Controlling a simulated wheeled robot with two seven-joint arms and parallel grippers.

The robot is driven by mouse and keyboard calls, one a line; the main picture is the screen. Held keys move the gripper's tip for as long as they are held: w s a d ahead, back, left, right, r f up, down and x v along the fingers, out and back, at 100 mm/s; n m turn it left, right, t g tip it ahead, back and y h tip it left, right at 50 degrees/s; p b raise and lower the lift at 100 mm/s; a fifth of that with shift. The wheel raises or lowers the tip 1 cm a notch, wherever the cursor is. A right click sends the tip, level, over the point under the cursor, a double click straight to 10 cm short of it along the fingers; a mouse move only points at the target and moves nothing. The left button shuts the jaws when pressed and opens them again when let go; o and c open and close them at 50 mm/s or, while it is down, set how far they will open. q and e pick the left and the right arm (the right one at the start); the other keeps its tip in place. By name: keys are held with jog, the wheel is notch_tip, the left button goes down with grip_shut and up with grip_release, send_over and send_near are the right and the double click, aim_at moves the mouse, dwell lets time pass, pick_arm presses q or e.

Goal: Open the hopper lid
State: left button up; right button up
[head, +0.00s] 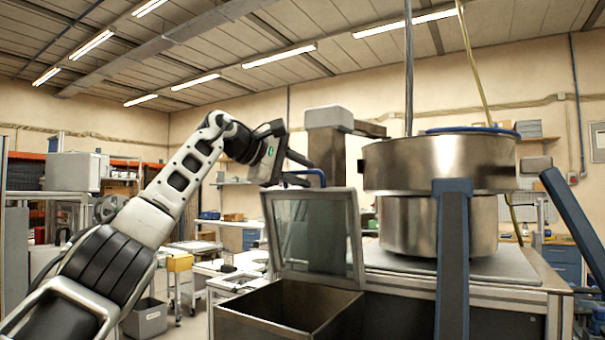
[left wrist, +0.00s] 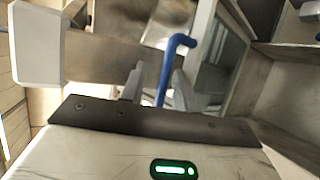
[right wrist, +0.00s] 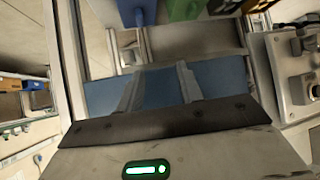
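The hopper lid (head: 312,238), a clear panel in a metal frame, stands raised and nearly upright at the back of the open metal hopper (head: 262,318). Its blue bar handle (head: 304,173) is at the top edge. My left gripper (head: 303,160) is at this handle. In the left wrist view the blue handle (left wrist: 166,70) shows between the fingers of my left gripper (left wrist: 160,85), which stand apart with a gap beside it. Whether they touch it is unclear. My right gripper (right wrist: 162,80) shows in its own wrist view, open and empty over a blue surface.
A large steel drum (head: 440,215) stands on a metal table (head: 510,268) right of the lid, with blue posts (head: 452,270) in front. A grey post (head: 333,150) rises behind the lid. Blue and green bins (right wrist: 185,10) show ahead of my right gripper.

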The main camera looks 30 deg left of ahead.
pick_arm(q)
jog(key=b+v, duration=0.1)
jog(key=v, duration=1.4)
jog(key=shift+s+b, duration=0.2)
jog(key=shift+b, duration=0.15)
jog(key=shift+a+r, duration=0.1)
